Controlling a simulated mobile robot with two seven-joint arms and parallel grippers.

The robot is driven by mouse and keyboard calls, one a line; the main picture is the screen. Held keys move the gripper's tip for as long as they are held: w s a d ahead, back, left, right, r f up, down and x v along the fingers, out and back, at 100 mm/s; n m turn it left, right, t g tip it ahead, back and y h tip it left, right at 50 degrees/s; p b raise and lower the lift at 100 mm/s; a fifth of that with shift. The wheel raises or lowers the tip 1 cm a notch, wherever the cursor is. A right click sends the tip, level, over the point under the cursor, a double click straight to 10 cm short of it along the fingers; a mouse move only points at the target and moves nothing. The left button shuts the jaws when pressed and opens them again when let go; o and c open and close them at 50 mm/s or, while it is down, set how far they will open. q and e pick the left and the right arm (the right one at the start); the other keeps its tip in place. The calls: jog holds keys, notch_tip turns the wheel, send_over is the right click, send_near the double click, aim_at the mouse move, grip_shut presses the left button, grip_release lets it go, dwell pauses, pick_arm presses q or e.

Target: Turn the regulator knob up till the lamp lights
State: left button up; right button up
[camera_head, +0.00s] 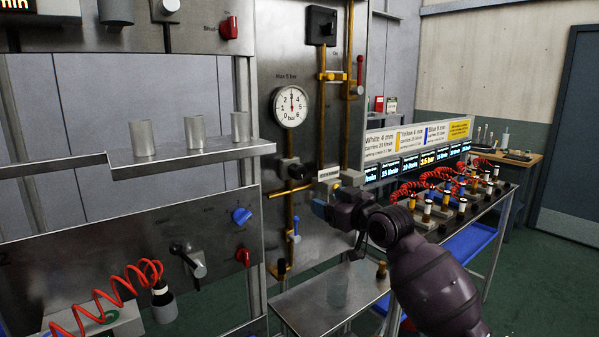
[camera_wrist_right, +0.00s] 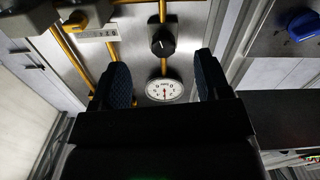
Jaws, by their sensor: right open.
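The black regulator knob (camera_head: 294,171) sits on the yellow pipe of the steel panel, below the round pressure gauge (camera_head: 291,106). The gauge needle points about straight up. My right gripper (camera_head: 322,208) is open in front of the panel, below and right of the knob. In the right wrist view, the knob (camera_wrist_right: 162,42) shows beyond the two blue-padded fingers, with the gauge (camera_wrist_right: 164,89) between them. The fingers look apart from the knob, with nothing between them. I cannot pick out a lit lamp for sure. My left gripper is not in view.
Yellow pipes (camera_head: 322,120) with valves run up the panel. A steel shelf with several metal cups stands left (camera_head: 80,165). A bench with red coiled hoses and displays (camera_head: 410,167) is at right. A small steel table (camera_head: 300,305) is below.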

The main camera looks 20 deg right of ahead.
aim_at(301, 173)
jog(key=w+a+r, duration=0.1)
jog(key=w, duration=0.2)
jog(key=w+a+r+p, duration=0.1)
jog(key=w+r, duration=0.1)
jog(key=w, duration=0.1)
jog(key=w+a+r, duration=0.1)
jog(key=w, duration=0.2)
jog(key=shift+w+a+r, duration=0.1)
jog(key=shift+a+r, duration=0.05)
jog(key=shift+a, duration=0.2)
jog(key=shift+p+x, duration=0.3)
jog(key=shift+x, duration=0.55)
jog(key=shift+c, duration=0.2)
